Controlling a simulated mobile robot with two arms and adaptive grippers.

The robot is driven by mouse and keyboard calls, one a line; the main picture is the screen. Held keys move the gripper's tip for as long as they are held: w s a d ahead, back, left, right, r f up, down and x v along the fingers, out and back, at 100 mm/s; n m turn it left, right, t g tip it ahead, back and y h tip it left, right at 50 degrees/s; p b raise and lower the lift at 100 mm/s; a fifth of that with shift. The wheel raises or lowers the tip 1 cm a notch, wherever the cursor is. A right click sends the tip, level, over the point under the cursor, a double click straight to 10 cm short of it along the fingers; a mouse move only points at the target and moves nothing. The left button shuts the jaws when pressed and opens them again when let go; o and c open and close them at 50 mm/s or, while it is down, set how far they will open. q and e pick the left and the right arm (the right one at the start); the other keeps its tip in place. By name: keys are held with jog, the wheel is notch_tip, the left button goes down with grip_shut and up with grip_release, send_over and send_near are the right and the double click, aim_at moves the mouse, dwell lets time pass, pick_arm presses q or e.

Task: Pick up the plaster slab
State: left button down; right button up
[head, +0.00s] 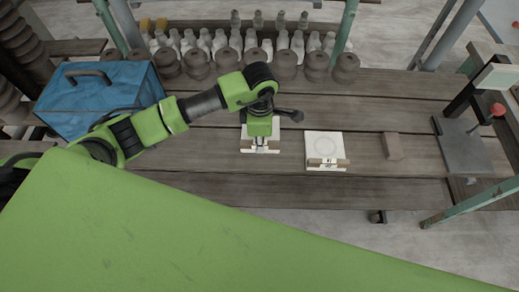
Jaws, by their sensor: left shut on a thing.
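My left gripper (261,147) comes in from the left and points down over the bench. It is shut on a pale plaster slab (249,144), gripping near the slab's front edge. The gripper hides much of that slab, and I cannot tell whether it is lifted off the boards. A second pale square slab (324,144) lies flat just to the right, with a faint round mark on top and a small brown and white piece at its front edge. My right gripper is out of view.
A blue bag (97,98) stands at the left. A grey-brown block (392,146) and a grey metal plate (462,147) with an upright stand lie to the right. The front boards are bare.

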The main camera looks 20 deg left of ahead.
pick_arm(q)
jog(key=shift+s+a+f, duration=0.15)
jog(key=shift+a+f, duration=0.05)
jog(key=shift+f, duration=0.1)
